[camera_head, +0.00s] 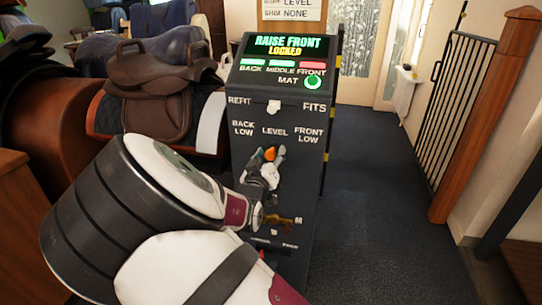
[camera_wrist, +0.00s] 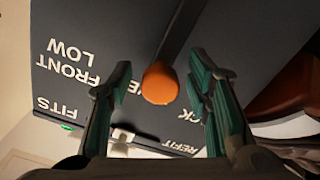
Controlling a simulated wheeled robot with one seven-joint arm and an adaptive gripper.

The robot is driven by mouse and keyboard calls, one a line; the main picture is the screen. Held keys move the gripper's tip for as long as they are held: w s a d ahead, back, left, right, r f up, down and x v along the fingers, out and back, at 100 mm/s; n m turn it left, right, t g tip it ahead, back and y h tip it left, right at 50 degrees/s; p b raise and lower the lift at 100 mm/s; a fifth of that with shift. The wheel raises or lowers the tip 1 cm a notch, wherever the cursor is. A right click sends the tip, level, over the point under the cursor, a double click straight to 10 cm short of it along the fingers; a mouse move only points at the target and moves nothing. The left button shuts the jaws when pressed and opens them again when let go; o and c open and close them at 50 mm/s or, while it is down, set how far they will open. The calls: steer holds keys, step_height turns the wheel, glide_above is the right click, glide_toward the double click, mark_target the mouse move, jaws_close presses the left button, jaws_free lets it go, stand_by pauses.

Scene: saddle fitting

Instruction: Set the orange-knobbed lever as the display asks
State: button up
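The dark console (camera_head: 262,110) has a display (camera_head: 285,45) reading "RAISE FRONT" with "LOCKED" beneath. The orange knob (camera_head: 270,153) of the lever sits below the "LEVEL" label, between "BACK LOW" and "FRONT LOW". My gripper (camera_head: 266,163) is at the console front, with its fingers close around the knob's place. In the wrist view the knob (camera_wrist: 160,83) lies between the two spread fingers of my gripper (camera_wrist: 164,72), with a gap on both sides. The gripper is open and holds nothing.
Lights under the display show green for back and middle, red for front; the mat light (camera_head: 313,82) is green. A white slider (camera_head: 273,107) sits between "REFIT" and "FITS". A brass-coloured handle (camera_head: 283,219) is lower down. A saddle (camera_head: 150,85) stands left; floor is clear right.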

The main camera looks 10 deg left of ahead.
steer(key=s, duration=1.2)
steer(key=shift+a, duration=0.2)
